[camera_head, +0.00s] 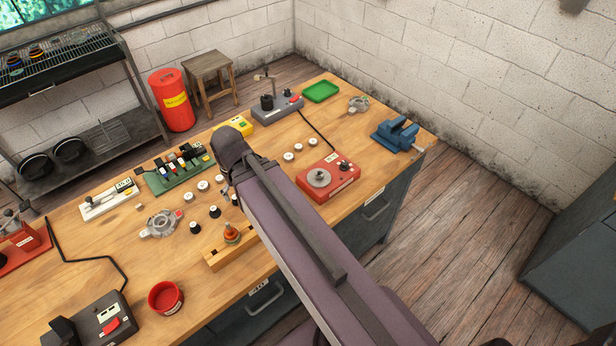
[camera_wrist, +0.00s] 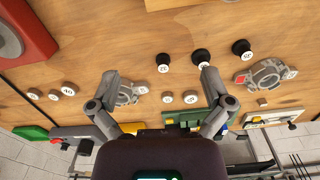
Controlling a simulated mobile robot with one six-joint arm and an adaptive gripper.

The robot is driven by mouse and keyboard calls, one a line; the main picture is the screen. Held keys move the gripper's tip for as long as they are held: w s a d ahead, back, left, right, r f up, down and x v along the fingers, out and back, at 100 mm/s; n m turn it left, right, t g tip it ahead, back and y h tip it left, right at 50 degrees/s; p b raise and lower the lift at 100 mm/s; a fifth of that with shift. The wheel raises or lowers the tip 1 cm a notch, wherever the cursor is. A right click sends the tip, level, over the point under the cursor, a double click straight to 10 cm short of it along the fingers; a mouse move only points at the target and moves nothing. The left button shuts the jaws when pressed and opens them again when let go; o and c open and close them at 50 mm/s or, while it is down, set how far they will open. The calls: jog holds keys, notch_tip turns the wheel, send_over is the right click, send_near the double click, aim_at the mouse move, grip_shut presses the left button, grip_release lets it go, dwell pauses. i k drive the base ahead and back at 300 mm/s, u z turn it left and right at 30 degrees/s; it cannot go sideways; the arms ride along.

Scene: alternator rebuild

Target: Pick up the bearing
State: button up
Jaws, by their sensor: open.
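Several small, pale, labelled discs that look like bearings lie flat on the workbench; I cannot tell which one is meant. In the head view one group (camera_head: 298,146) lies beyond my arm and another (camera_head: 202,185) lies left of it. In the wrist view one group (camera_wrist: 54,94) is at the left, and another disc (camera_wrist: 190,97) lies between my fingers. My gripper (camera_wrist: 160,76) is open and empty above the bench, its fingers spread. In the head view my arm hides the gripper. A grey housing (camera_wrist: 128,95) is partly behind the left finger.
Black-bodied labelled parts (camera_wrist: 163,62) stand near the fingers. A second grey housing (camera_head: 160,223), a green rack (camera_head: 180,172), a red box device (camera_head: 328,178), a wooden block (camera_head: 228,248) and a red bowl (camera_head: 165,298) are on the workbench (camera_head: 130,250). A blue vise (camera_head: 396,134) is at its right end.

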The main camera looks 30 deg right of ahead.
aim_at(318, 176)
jog(key=z, duration=1.2)
jog(key=k, duration=0.8)
jog(key=u, duration=0.2)
